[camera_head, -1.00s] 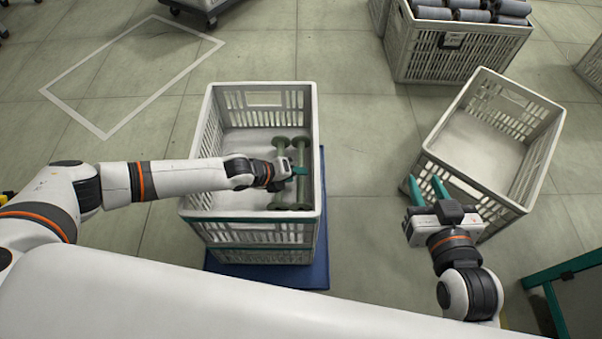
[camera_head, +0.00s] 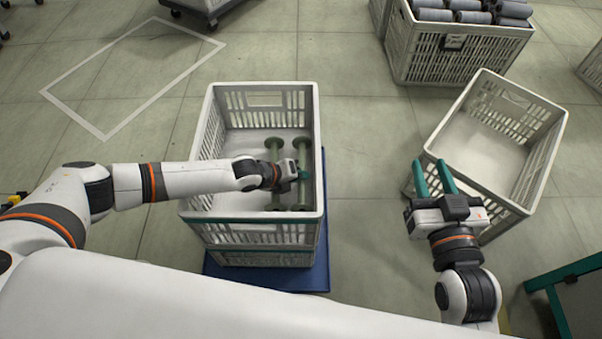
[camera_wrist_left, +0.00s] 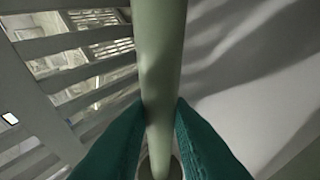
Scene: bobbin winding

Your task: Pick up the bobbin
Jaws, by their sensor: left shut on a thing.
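Two green bobbins lie side by side in the left white crate (camera_head: 212,122). My left gripper (camera_head: 304,174) reaches into this crate. It is shut on the right bobbin (camera_head: 300,152), around its shaft, near the right wall. In the left wrist view the green shaft (camera_wrist_left: 160,60) runs between the two teal fingers (camera_wrist_left: 160,135), with one round end below them. I cannot tell if the bobbin is off the crate floor. The other bobbin (camera_head: 274,152) lies to the left, partly hidden by my gripper. My right gripper (camera_head: 432,178) is open and empty beside the right crate.
The right crate (camera_head: 548,150) is tilted in the picture and looks empty. A crate (camera_head: 455,55) with several grey rolls stands at the back. The left crate stands on a blue base (camera_head: 268,277). A teal-framed thing (camera_head: 565,275) stands at the lower right.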

